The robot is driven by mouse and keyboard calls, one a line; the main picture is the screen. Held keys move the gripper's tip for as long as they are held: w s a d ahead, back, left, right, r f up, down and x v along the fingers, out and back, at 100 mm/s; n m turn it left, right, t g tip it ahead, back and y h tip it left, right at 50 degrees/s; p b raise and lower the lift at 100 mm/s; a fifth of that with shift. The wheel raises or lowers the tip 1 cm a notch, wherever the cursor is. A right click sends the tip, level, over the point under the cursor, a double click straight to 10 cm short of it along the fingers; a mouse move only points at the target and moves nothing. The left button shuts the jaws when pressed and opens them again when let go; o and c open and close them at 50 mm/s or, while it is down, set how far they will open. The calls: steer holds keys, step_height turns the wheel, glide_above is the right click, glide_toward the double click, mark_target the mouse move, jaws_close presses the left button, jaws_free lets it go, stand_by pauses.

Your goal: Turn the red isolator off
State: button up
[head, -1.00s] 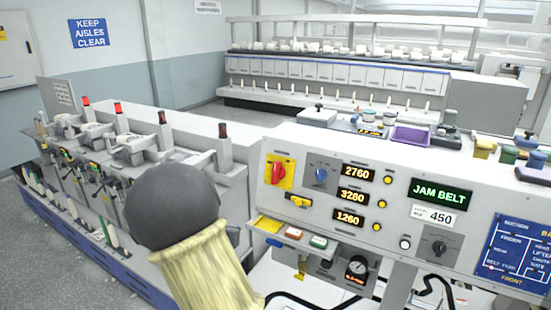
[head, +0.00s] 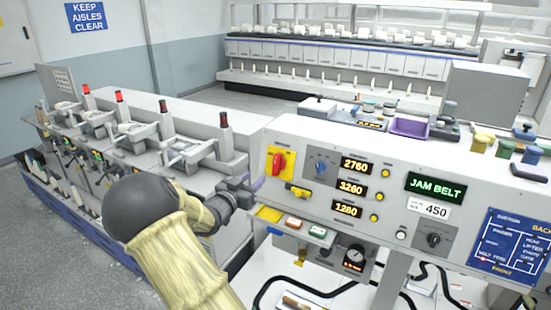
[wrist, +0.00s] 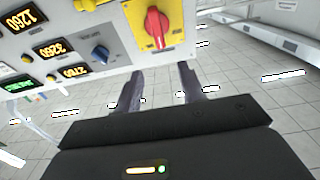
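The red isolator (head: 278,162) is a red rotary handle on a yellow plate at the left end of the grey control panel. In the wrist view the red handle (wrist: 156,27) stands at the top, above and beyond my fingertips. My gripper (head: 254,184) is just left of the panel in the head view, close to the yellow plate. In the wrist view my gripper (wrist: 160,75) has its two fingers apart with nothing between them. The fingers are not touching the handle.
A blue knob (head: 320,166) sits right of the isolator, and a yellow key-like switch (head: 298,192) is below it. A shelf with a yellow tray (head: 268,213) juts out under the panel. A spinning machine (head: 120,150) stands left of my arm.

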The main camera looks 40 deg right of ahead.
mark_target(275, 159)
steer(key=p+x, duration=0.5)
steer(key=x, duration=0.9)
steer(key=shift+w+d+r+p, duration=0.1)
steer(key=shift+p, duration=0.2)
steer(key=shift+w+d, duration=0.2)
steer(key=shift+w, duration=0.05)
steer(key=shift+s, duration=0.2)
steer(key=shift+w, duration=0.1)
jaws_close()
